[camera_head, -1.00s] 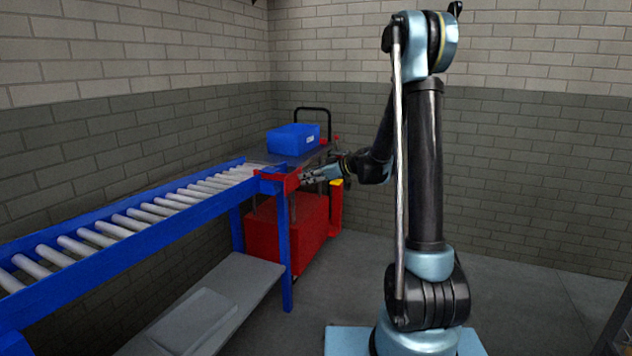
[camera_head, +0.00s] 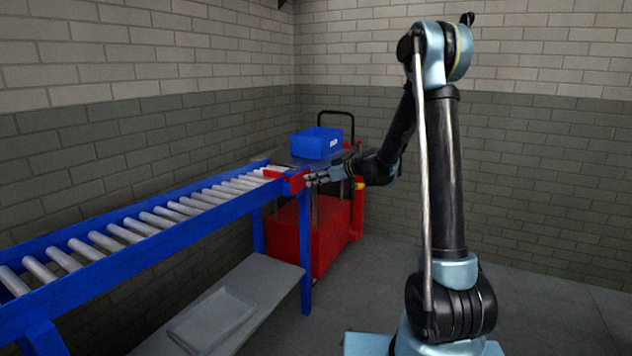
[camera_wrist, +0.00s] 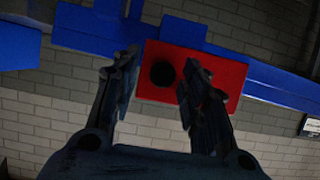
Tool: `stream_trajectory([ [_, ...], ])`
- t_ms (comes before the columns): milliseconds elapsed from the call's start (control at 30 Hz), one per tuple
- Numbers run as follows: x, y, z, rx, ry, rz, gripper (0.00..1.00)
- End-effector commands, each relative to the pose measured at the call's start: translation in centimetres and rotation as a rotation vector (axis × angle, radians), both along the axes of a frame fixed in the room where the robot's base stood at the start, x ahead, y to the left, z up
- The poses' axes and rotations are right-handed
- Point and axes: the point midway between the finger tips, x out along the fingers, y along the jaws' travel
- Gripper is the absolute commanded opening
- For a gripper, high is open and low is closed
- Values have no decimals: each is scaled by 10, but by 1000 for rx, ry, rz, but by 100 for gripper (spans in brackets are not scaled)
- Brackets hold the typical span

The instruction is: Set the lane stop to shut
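The lane stop is a red part (camera_head: 297,181) at the far end of the roller conveyor (camera_head: 150,243). In the head view, red also reaches across the end of the rollers. In the wrist view its red plate (camera_wrist: 226,78) fills the middle, with a round black knob or hole (camera_wrist: 163,74) on its face. My gripper (camera_head: 309,180) is right in front of this plate. In the wrist view the fingers (camera_wrist: 160,68) are open, one on each side of the black round part, with visible gaps. I cannot tell whether the fingertips touch the plate.
A blue bin (camera_head: 317,143) stands on a cart behind the conveyor's end, with a red body (camera_head: 300,235) below. A grey shelf (camera_head: 262,285) lies under the conveyor. Blue rails (camera_wrist: 90,30) show around the red plate in the wrist view. The floor at right is clear.

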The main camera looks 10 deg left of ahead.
Motion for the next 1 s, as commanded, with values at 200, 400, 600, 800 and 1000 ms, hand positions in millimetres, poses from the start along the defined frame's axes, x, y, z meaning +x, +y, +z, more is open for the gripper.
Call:
stream_trajectory([
  [200,-1,-1,0,0,0,1,41],
  [400,-6,-17,7,0,2,-1,41],
  [600,-18,-51,21,-1,1,-3,41],
  [800,-29,-81,34,1,1,-2,41],
  [1000,-35,-100,42,0,2,-1,41],
])
